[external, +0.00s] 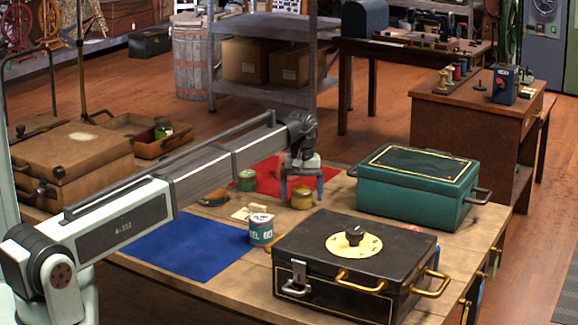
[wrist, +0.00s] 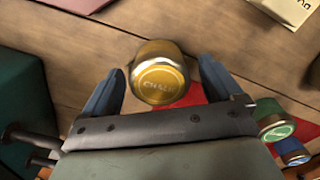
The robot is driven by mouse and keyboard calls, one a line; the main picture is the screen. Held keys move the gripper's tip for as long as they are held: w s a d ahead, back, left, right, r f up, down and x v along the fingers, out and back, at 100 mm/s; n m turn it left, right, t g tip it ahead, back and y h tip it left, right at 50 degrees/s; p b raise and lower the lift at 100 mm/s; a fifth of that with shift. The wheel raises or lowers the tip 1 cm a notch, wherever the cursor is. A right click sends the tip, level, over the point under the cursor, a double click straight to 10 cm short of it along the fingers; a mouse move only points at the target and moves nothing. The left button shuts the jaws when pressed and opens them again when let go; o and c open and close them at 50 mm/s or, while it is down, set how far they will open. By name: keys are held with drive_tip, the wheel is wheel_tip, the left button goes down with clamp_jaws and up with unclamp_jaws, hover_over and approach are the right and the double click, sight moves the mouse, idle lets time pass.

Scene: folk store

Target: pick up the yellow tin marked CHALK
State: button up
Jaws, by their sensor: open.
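The yellow tin (external: 302,198) stands on the wooden table, close to the red cloth. In the wrist view the yellow tin (wrist: 160,75) shows its round lid with the word CHALK. My gripper (external: 302,186) is above and around the tin, pointing down. In the wrist view my gripper (wrist: 162,85) is open, with one blue-grey finger on each side of the tin and a gap visible at both sides. I cannot tell exactly how low the fingertips are against the tin.
A green tin (external: 246,181) stands left of my gripper. A teal case (external: 415,188) is to the right, and a black box (external: 350,262) with a dial is in front. A white-and-teal tin (external: 261,230) stands beside the blue cloth (external: 185,247). The red cloth (external: 262,177) lies behind.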

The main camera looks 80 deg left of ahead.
drive_tip(key=shift+f, duration=0.6)
drive_tip(key=c, duration=1.2)
